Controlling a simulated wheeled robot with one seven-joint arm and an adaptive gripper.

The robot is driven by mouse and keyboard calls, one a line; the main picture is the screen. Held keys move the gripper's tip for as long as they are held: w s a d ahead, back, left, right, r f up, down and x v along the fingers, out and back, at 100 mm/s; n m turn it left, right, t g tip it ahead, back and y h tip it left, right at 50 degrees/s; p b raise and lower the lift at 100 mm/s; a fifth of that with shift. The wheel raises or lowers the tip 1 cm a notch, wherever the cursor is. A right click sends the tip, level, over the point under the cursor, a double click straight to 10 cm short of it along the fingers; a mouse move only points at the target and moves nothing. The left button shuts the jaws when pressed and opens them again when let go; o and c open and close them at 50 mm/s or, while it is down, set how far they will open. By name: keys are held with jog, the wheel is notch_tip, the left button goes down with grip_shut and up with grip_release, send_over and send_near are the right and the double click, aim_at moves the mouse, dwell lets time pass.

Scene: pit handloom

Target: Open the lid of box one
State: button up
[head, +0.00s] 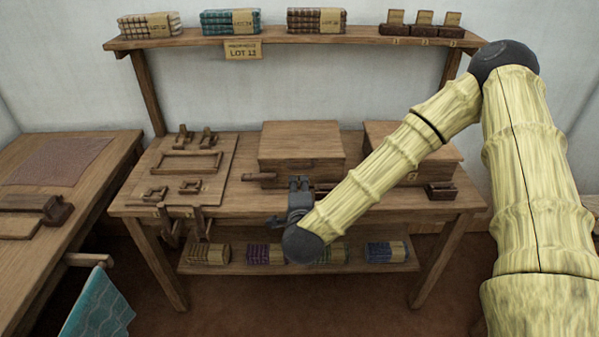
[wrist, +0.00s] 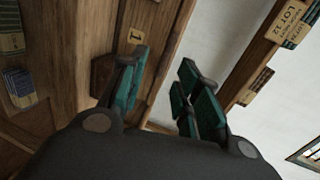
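Two wooden boxes stand on the bench with lids down: the left box (head: 300,146) shows nearly whole, and the right box (head: 392,137) is partly hidden by my arm. In the wrist view, a tag marked 1 (wrist: 134,36) is on a wooden front (wrist: 160,28); the head view does not show which box bears it. My gripper (head: 299,184) is in front of the left box, near its lower front edge. In the wrist view my gripper (wrist: 163,92) has its teal-padded fingers apart with nothing between them. A dark wooden block (wrist: 102,76) shows behind the left finger.
A wooden bar (head: 260,177) lies before the left box. Small wooden frames (head: 190,160) are left on the bench. A shelf (head: 280,38) with cloth bundles runs above. Cloth bundles (head: 265,254) lie on the rack below. A side table (head: 60,185) stands left.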

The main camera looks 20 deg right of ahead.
aim_at(300, 168)
jog(key=shift+m, duration=0.3)
jog(key=x, duration=0.3)
jog(key=r+p+x, duration=0.1)
jog(key=x, duration=0.3)
jog(key=p+x, duration=0.1)
jog(key=x, duration=0.3)
jog(key=shift+w+d+r, duration=0.1)
jog(key=shift+d+r, duration=0.05)
jog(key=shift+d, duration=0.15)
jog(key=shift+c, duration=0.5)
grip_shut()
